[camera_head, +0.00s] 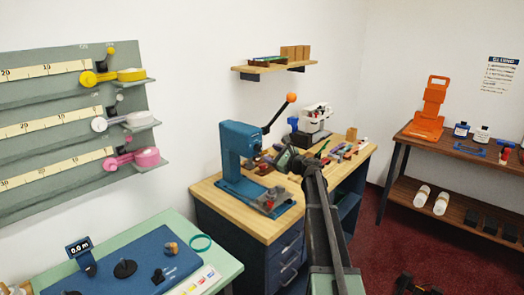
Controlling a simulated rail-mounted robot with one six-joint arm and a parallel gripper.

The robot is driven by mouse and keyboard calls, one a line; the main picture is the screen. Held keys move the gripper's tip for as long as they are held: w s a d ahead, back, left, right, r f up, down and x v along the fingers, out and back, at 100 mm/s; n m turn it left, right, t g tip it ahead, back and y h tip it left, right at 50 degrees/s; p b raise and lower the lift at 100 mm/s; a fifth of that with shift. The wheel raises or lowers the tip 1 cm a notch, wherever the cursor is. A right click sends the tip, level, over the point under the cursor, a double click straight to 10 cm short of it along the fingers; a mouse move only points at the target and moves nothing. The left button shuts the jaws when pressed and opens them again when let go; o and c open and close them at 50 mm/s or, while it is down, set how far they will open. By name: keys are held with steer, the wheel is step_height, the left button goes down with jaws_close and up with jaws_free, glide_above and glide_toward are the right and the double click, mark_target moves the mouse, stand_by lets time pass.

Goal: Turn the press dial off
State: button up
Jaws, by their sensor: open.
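The blue press (235,155) stands on the wooden top of a dark blue cabinet. Its lever rises to the right and ends in an orange knob. A small grey and reddish part (269,201) sits at the front of its base; I cannot tell whether this is the dial or how it is set. My gripper (284,157) is at the end of my dark arm, to the right of the press and over the worktop. It is open, small in view, and partly hidden by my own arm. I see nothing held in it.
The wooden worktop (212,189) also holds a white machine (314,119) and several small items behind my arm. A green table (224,267) with a blue board stands at front left. A brown shelf unit (467,150) with an orange stand (429,108) is at right.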

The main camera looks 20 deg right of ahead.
mark_target(258, 148)
steer(key=x, duration=0.6)
steer(key=c, duration=0.9)
